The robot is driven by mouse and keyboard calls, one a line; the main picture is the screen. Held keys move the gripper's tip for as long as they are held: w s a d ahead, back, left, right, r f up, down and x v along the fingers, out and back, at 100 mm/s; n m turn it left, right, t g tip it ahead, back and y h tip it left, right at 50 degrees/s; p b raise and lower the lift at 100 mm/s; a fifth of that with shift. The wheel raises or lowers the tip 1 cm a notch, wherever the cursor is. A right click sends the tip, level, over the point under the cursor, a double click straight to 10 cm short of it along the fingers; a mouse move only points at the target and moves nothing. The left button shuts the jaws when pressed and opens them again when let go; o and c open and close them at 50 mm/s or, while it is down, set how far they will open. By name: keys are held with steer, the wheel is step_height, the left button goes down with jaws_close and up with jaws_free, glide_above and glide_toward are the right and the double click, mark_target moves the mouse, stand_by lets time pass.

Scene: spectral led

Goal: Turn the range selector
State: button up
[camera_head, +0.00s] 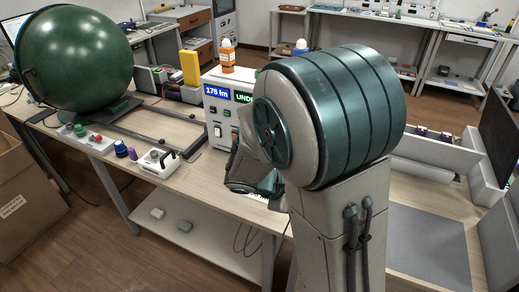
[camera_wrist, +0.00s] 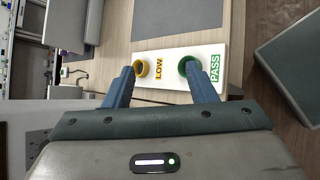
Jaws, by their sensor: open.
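A white instrument box (camera_head: 215,105) stands on the bench with a blue display reading 175 lm and a second display showing UND, cut off by my arm. Small dark controls (camera_head: 218,131) sit on its front; I cannot tell which is the range selector. My gripper (camera_head: 250,180) is right of and in front of the box, partly hidden by my arm. In the wrist view my gripper (camera_wrist: 158,70) is open and empty. Its fingers point towards a white panel (camera_wrist: 173,55) with a yellow ring marked LOW and a green ring marked PASS.
A large green sphere (camera_head: 75,60) stands on the left of the bench (camera_head: 125,185). A cardboard box (camera_head: 25,195) is at the far left.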

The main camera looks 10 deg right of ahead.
steer(key=w+a+f+n+t, duration=0.3)
steer(key=w+a+n+t, duration=0.4)
steer(key=n, duration=0.1)
steer(key=w+a+f+n+t, duration=0.3)
steer(key=w+a+n+t, duration=0.4)
steer(key=w+n, duration=0.1)
steer(key=x, duration=1.3)
steer(key=shift+d+p, duration=0.35)
steer(key=shift+p, duration=0.05)
steer(key=shift+f, duration=0.1)
steer(key=c, duration=1)
